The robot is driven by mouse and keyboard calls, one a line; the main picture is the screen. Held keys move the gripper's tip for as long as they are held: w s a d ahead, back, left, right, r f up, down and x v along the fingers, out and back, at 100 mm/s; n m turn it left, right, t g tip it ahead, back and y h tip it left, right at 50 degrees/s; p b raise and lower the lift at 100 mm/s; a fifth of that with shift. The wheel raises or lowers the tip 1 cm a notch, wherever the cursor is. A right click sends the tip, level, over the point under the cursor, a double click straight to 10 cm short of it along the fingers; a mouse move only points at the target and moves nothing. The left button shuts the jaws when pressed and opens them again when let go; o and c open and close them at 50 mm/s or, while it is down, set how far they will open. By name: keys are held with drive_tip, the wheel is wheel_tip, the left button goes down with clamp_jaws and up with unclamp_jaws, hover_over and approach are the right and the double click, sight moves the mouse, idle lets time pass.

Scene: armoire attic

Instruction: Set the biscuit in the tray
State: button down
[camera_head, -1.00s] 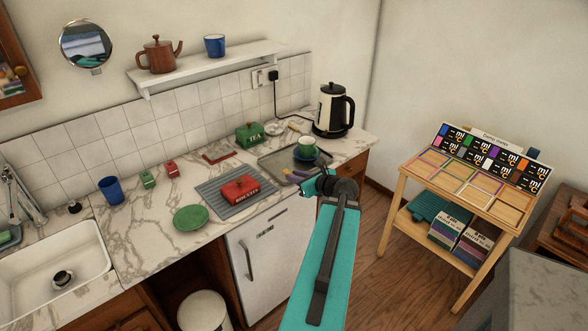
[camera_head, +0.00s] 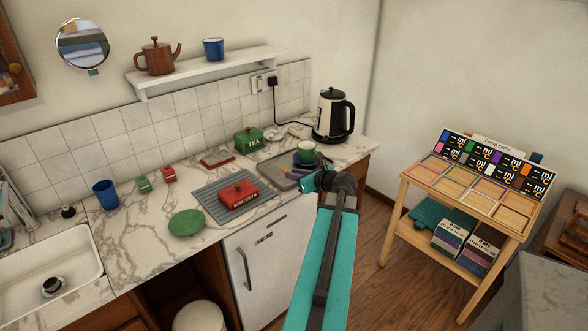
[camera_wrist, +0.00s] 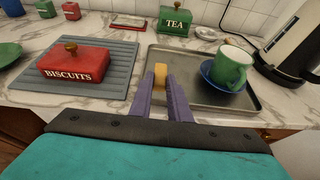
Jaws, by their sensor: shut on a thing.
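The biscuit (camera_wrist: 160,75) is a small yellow-tan piece between the purple fingertips of my gripper (camera_wrist: 161,84) in the wrist view. My gripper is shut on it, at the left part of the tray (camera_wrist: 242,108). The tray is a flat grey metal one with a low rim. In the head view my gripper (camera_head: 288,174) is at the tray (camera_head: 267,168), and the biscuit is too small to make out. I cannot tell whether the biscuit touches the tray. A green cup (camera_wrist: 230,68) on a blue saucer (camera_wrist: 208,73) stands on the tray's right side.
A red biscuits tin (camera_wrist: 73,63) sits on a grey ribbed mat (camera_wrist: 118,75) left of the tray. A green tea tin (camera_wrist: 175,20) stands behind the tray, and a kettle (camera_head: 333,115) at the back right. The counter's front edge is close.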

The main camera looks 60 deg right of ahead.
drive_tip(key=shift+w+d+f+p, duration=0.15)
drive_tip(key=shift+w+d+p, duration=0.2)
drive_tip(key=shift+w+d, duration=0.75)
drive_tip(key=shift+w+d+f+p, duration=0.15)
drive_tip(key=shift+w+d+p, duration=0.3)
drive_tip(key=shift+d, duration=1.1)
drive_tip(key=shift+w+d+f+p, duration=0.2)
drive_tip(key=shift+w+d, duration=0.7)
drive_tip(key=shift+d, duration=0.45)
drive_tip(key=shift+d, duration=0.1)
drive_tip(key=shift+w+d, duration=0.25)
drive_tip(key=shift+d, duration=0.1)
drive_tip(key=shift+a+f+p, duration=0.15)
drive_tip(key=shift+f+p, duration=0.55)
drive_tip(key=shift+f, duration=1.05)
drive_tip(key=shift+f, duration=0.15)
drive_tip(key=c, duration=1.7)
unclamp_jaws()
drive_tip(key=shift+o, duration=0.2)
